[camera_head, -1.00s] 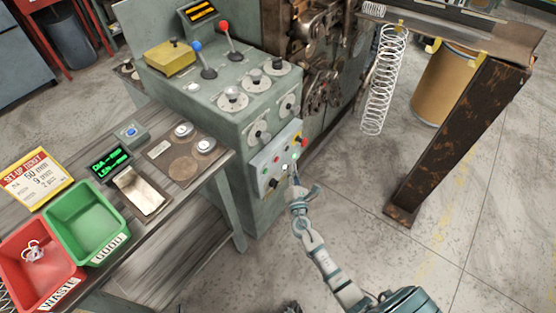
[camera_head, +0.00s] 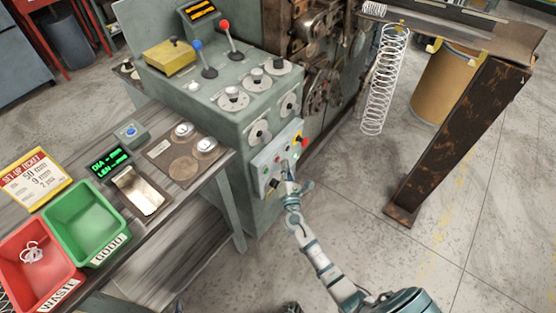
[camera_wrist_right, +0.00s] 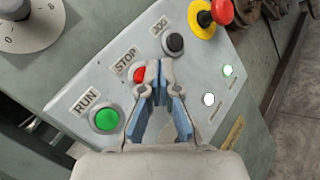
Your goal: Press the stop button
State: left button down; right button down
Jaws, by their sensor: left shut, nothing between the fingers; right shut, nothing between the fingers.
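The red STOP button (camera_wrist_right: 140,74) is on the grey control panel (camera_head: 262,160), under its STOP label in the right wrist view. My right gripper (camera_wrist_right: 160,68) is shut and empty, its tips at the right edge of that button and hiding part of it. I cannot tell whether they touch it. In the head view, the right gripper (camera_head: 286,169) is in front of the panel and covers part of it. My left gripper is not in view.
Beside STOP are the green RUN button (camera_wrist_right: 106,119), the black JOG button (camera_wrist_right: 174,43) and a red emergency knob on a yellow base (camera_wrist_right: 207,19). A workbench (camera_head: 205,192) stands left; a rusty post (camera_head: 455,140) stands right.

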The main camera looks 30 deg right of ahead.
dwell(0.7)
jog(key=shift+w, duration=0.1)
jog(key=shift+w+a+r, duration=0.1)
jog(key=shift+w+a, duration=0.1)
jog(key=shift+w, duration=0.05)
dwell(0.4)
jog(key=shift+w+a, duration=0.15)
jog(key=shift+w, duration=0.2)
jog(key=shift+s, duration=0.1)
dwell(0.5)
jog(key=shift+s+d, duration=0.35)
jog(key=shift+s, duration=0.3)
